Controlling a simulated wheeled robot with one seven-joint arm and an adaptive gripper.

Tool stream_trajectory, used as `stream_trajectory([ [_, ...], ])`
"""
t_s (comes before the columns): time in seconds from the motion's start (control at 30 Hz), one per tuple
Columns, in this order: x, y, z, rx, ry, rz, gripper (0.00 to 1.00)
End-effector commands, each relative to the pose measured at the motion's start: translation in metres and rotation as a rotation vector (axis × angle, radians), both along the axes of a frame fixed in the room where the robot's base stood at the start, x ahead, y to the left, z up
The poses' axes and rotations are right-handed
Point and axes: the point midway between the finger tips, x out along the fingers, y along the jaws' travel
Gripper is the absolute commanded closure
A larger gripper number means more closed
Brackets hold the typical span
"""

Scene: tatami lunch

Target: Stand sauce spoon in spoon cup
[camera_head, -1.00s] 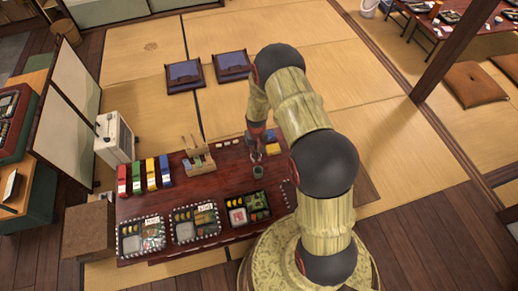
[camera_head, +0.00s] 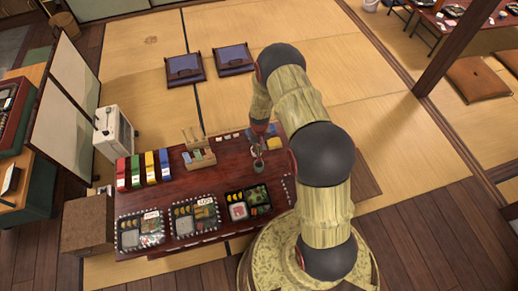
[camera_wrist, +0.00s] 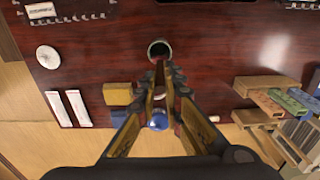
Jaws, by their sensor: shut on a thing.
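The spoon cup (camera_head: 258,166) is a small green-grey cup standing on the dark red table. In the wrist view the cup (camera_wrist: 160,48) lies just beyond my fingertips, its round opening facing the camera. My gripper (camera_wrist: 159,75) is shut on the sauce spoon. A blue rounded part of the spoon (camera_wrist: 158,120) shows between the fingers; the rest is mostly hidden. In the head view my gripper (camera_head: 257,148) is small and dark, directly above the cup. I cannot tell whether any of the spoon is inside the cup.
Bento trays (camera_head: 194,218) line the table's near side. Coloured boxes (camera_head: 150,168) and a wooden rack (camera_head: 199,158) stand to the left. The wrist view shows white packets (camera_wrist: 68,107), a white round piece (camera_wrist: 48,57) and a yellow block (camera_wrist: 118,94). Table around the cup is clear.

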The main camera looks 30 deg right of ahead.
Motion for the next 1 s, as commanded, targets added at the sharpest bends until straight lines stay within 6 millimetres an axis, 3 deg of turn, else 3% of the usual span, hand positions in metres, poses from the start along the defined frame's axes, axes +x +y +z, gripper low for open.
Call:
stream_trajectory([
  [0.7, 0.000, 0.000, -0.055, 0.000, 0.000, 0.000, 1.00],
  [1.0, 0.000, 0.000, -0.069, 0.000, 0.000, 0.000, 1.00],
])
